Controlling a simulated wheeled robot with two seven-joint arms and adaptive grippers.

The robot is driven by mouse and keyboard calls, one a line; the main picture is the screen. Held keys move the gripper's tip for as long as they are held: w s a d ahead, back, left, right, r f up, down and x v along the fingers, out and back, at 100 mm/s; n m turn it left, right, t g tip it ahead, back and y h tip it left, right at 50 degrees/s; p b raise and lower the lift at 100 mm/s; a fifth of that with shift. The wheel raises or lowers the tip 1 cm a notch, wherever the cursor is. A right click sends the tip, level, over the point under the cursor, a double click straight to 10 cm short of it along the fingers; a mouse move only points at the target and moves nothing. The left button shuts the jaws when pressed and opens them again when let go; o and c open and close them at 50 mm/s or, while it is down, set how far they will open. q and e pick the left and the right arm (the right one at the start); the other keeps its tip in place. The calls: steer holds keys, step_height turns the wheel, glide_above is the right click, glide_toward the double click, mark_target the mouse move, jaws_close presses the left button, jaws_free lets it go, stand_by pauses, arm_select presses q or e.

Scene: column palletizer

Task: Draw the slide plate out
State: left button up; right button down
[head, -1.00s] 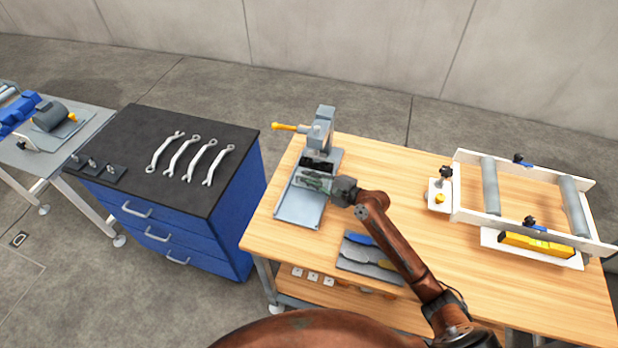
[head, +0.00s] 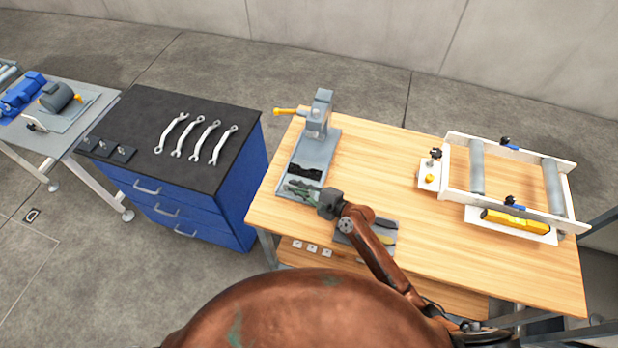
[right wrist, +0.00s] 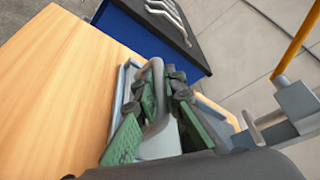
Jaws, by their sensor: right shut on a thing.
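The slide plate sits in the grey press fixture (head: 320,148) at the left of the wooden bench; a dark patch shows on it in the head view. My right gripper (head: 301,190), with green fingers, is at the near end of the fixture. In the right wrist view the fingers (right wrist: 155,100) are shut around a rounded grey handle (right wrist: 155,138), which I take to be the slide plate's. The fingers and wrist hide much of the plate. My left gripper is not in view.
A yellow-handled lever (head: 288,112) sticks out left from the fixture. A tool tray (head: 352,240) lies close to my right forearm. A white roller frame (head: 455,165) stands at the right. A blue cabinet (head: 225,205) with wrenches stands left, across a gap.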

steer(key=shift+f, duration=0.15)
steer(key=c, duration=2.3)
jaws_free()
steer(key=shift+o, duration=1.4)
steer(key=shift+d, duration=0.1)
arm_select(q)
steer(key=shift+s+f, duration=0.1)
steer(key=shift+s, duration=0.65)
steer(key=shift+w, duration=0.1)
arm_select(e)
steer(key=v, duration=1.2)
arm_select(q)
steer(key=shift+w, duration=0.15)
